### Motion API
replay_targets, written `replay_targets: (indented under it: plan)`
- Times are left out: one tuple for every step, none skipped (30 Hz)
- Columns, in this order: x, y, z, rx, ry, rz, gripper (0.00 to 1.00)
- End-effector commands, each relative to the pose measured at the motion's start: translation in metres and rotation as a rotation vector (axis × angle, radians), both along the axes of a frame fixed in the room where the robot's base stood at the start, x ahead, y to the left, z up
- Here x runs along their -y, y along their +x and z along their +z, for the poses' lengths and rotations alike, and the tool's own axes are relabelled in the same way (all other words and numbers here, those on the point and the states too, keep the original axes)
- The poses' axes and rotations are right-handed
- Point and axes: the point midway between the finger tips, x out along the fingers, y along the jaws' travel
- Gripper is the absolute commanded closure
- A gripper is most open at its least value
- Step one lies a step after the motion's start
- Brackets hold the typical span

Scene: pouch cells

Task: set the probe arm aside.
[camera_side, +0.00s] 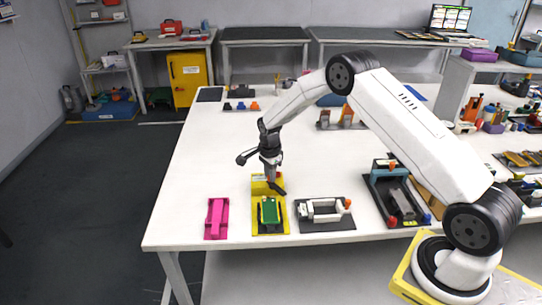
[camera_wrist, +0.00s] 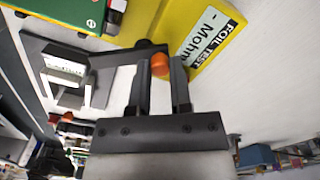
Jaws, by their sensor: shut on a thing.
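My gripper (camera_wrist: 160,75) is shut on the orange knob (camera_wrist: 159,66) of the dark probe arm (camera_wrist: 115,54). The knob sits between the two fingertips, and the dark bar runs left from it in the wrist view. In the side view my gripper (camera_side: 270,176) points down at the back of the yellow foil test stand (camera_side: 256,185), with the dark bar (camera_side: 278,188) slanting just below it. The stand's label (camera_wrist: 205,38) is beside the fingers in the wrist view. A green pouch cell (camera_side: 269,211) lies on the front of the stand.
A magenta holder (camera_side: 216,218) stands left of the test stand. A dark fixture with a white frame (camera_side: 324,212) stands on its right, and a teal and dark station (camera_side: 393,195) is farther right. The white table (camera_side: 205,150) is clear behind and left.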

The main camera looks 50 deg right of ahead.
Motion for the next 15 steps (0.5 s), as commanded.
replay_targets:
  plan:
    - [0.004, 0.0, 0.001, 0.005, -0.001, -0.045, 1.0]
    - [0.006, 0.0, 0.001, 0.005, -0.001, -0.073, 1.0]
    - [0.008, -0.001, 0.001, 0.005, -0.001, -0.111, 1.0]
    - [0.01, -0.001, 0.001, 0.005, -0.001, -0.14, 1.0]
    - [0.012, -0.002, 0.001, 0.005, -0.001, -0.168, 1.0]
    - [0.014, -0.003, 0.001, 0.005, -0.001, -0.206, 1.0]
    - [0.016, -0.004, 0.001, 0.004, -0.001, -0.234, 1.0]
    - [0.017, -0.005, 0.001, 0.004, -0.001, -0.261, 1.0]
    - [0.019, -0.006, 0.001, 0.004, -0.001, -0.296, 1.0]
    - [0.021, -0.007, 0.001, 0.004, -0.001, -0.322, 1.0]
    - [0.022, -0.008, 0.001, 0.004, -0.001, -0.346, 1.0]
    - [0.024, -0.009, 0.001, 0.003, -0.001, -0.377, 1.0]
    - [0.025, -0.01, 0.001, 0.003, -0.001, -0.401, 1.0]
    - [0.026, -0.011, 0.001, 0.003, -0.001, -0.421, 1.0]
    - [0.028, -0.012, 0.001, 0.003, -0.001, -0.448, 1.0]
